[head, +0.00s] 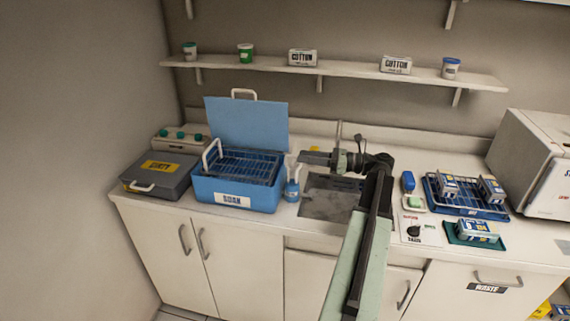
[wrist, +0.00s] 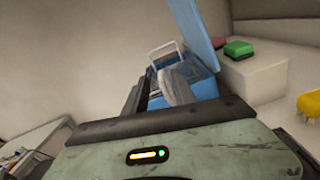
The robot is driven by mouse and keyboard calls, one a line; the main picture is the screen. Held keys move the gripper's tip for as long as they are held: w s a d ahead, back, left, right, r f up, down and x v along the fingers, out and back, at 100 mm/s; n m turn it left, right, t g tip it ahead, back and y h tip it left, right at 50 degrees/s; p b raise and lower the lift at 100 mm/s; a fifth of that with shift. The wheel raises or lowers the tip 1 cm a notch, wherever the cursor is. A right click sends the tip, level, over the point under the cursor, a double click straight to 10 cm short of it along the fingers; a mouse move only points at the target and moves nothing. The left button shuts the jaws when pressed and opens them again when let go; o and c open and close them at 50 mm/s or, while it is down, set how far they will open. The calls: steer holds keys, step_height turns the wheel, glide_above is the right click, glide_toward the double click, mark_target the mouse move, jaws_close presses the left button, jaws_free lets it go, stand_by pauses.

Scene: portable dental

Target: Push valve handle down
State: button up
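A small yellow piece (head: 314,149), perhaps the valve handle, shows just behind my gripper in the head view. A yellow ribbed thing (wrist: 308,104) stands at the right edge of the wrist view, to the right of my fingers; it may be the same piece. My gripper (head: 308,158) is over the counter at the sink's back left, pointing left. In the wrist view its fingers (wrist: 158,88) stand apart, with a gap between them and nothing clearly held. A thin upright faucet pipe (head: 339,135) rises behind my wrist. My arm hides part of the sink.
The sink (head: 330,200) lies below my gripper. A blue tub (head: 236,194) with its lid raised and a blue bottle (head: 292,190) stand to the left. A grey case (head: 160,172) is further left. A blue rack (head: 468,209) and a white appliance (head: 535,160) are to the right.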

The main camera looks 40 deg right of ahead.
mark_target(290, 156)
steer(key=shift+f+x, duration=0.2)
steer(key=shift+x, duration=3.65)
jaws_close()
